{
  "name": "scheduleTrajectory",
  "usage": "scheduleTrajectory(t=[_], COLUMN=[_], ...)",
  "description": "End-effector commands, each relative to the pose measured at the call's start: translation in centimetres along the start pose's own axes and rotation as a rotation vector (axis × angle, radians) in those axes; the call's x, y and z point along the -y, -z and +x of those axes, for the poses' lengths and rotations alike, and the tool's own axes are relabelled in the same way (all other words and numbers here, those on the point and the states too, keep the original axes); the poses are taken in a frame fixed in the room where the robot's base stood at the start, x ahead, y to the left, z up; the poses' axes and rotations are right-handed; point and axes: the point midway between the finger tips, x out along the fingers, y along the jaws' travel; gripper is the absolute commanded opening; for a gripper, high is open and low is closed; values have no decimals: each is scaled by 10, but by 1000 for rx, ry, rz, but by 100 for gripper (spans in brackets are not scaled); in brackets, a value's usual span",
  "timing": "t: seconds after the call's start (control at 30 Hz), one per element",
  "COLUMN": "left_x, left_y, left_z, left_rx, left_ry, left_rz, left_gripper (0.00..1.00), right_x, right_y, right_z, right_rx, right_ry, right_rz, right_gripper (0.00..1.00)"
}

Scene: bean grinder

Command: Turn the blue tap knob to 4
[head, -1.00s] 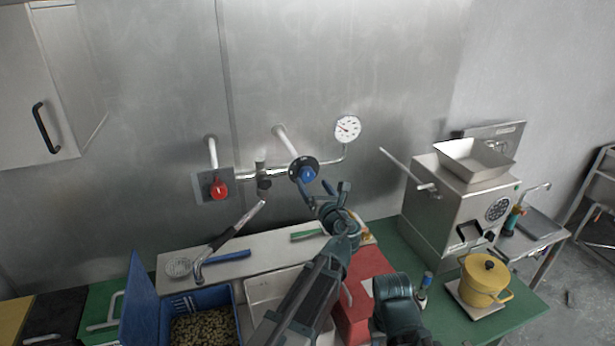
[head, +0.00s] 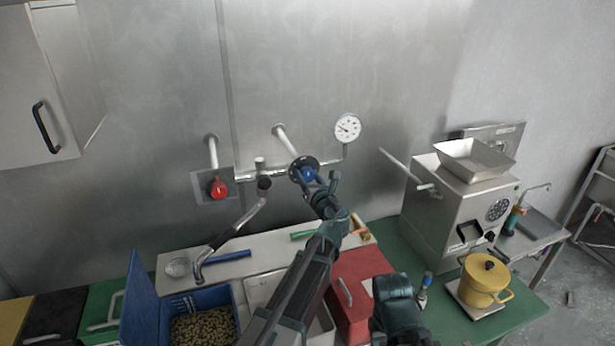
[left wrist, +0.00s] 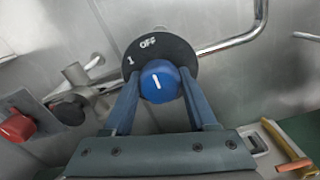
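The blue tap knob (head: 308,174) sits on a black round dial (head: 299,163) on the wall pipe. In the left wrist view the blue knob (left wrist: 160,82) carries a white mark, and the dial (left wrist: 150,52) shows "OFF" and "1" on its upper left; its other numbers are hidden. My left gripper (head: 321,184) is at the knob. In the left wrist view its two fingers (left wrist: 161,98) stand on either side of the knob, apart; I cannot tell whether they press on it. My right gripper does not show clearly; a part of my right arm is at the bottom.
A red knob (head: 218,187) is on a plate to the left. A pressure gauge (head: 347,127) is at the right end of the pipe. Below are a shelf, a blue bin (head: 140,305) of beans and a red box (head: 352,290). A grinder (head: 455,205) stands right.

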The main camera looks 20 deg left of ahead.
Motion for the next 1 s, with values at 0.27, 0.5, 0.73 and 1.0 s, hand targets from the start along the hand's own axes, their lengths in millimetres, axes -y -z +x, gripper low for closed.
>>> scheduleTrajectory(t=[0.27, 0.5, 0.73, 1.0], left_x=[0, 0, 0, 0], left_y=[0, 0, 0, 0], left_z=[0, 0, 0, 0], left_rx=[0, 0, 0, 0], left_ry=[0, 0, 0, 0], left_rz=[0, -31, -162, -411], left_gripper=[2, 2, 2, 2], right_x=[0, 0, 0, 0], right_y=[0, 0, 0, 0], right_z=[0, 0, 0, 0], right_rx=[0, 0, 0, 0], right_ry=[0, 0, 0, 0], right_rz=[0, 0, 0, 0], right_gripper=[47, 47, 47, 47])
